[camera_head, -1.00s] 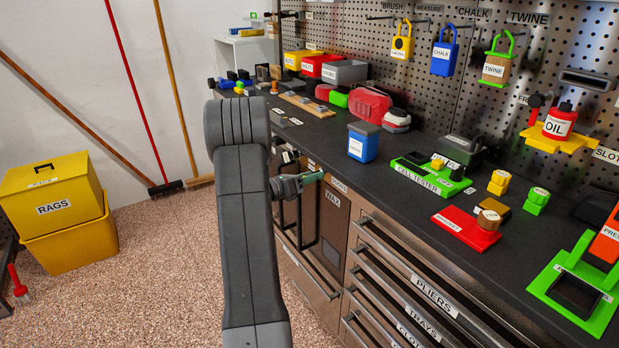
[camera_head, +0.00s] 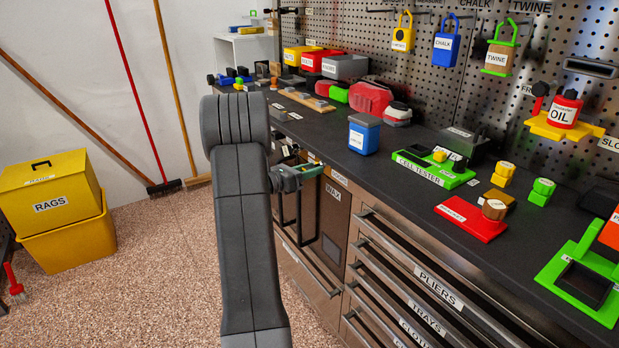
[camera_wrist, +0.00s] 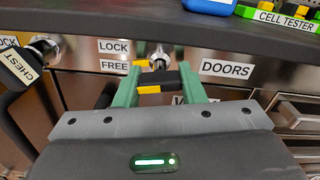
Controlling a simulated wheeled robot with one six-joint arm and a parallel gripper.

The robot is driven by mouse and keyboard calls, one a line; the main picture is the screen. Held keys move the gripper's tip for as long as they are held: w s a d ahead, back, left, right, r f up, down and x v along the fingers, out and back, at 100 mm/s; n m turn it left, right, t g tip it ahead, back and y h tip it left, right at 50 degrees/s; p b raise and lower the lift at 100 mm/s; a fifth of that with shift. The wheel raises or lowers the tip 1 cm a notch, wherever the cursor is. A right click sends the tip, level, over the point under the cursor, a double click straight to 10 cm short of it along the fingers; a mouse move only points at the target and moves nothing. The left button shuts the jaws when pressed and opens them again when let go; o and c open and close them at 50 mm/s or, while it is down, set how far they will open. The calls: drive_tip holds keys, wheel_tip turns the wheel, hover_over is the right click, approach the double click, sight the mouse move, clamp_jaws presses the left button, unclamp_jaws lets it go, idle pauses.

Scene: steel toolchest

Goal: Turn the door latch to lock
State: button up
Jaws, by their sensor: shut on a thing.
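The door latch (camera_wrist: 165,79) shows in the wrist view as a dark bar with yellow parts on a round metal fitting, on the steel front under the worktop edge. My gripper (camera_wrist: 160,82) has a green finger on either side of the bar and is shut on it. A yellow part of the latch sits beside the FREE label (camera_wrist: 113,66), below the LOCK label (camera_wrist: 114,47). The fingers hide part of the latch, so its exact angle is unclear. In the head view my gripper (camera_head: 298,174) is at the cabinet front, and the latch is not clearly visible there.
A lock with a black CHEST tag (camera_wrist: 20,68) is close on the left in the wrist view. The DOORS label (camera_wrist: 227,69) is on the right. The worktop (camera_head: 400,205) overhangs the front. Drawers with bar handles (camera_head: 410,275) are to the right.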

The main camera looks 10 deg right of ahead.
drive_tip(key=m+b, duration=0.4)
drive_tip(key=b, duration=0.1)
drive_tip(key=shift+f, duration=0.3)
drive_tip(key=m+b, duration=0.3)
drive_tip(key=shift+w+r+b, duration=0.1)
drive_tip(key=shift+r+b, duration=0.1)
drive_tip(key=shift+b, duration=0.1)
drive_tip(key=shift+r+m, duration=0.1)
drive_tip(key=shift+m, duration=0.2)
drive_tip(key=o, duration=0.7)
drive_tip(key=shift+a, duration=0.1)
drive_tip(key=p+v, duration=0.1)
drive_tip(key=v, duration=1.2)
drive_tip(key=shift+a+p, duration=0.3)
drive_tip(key=shift+p, duration=0.05)
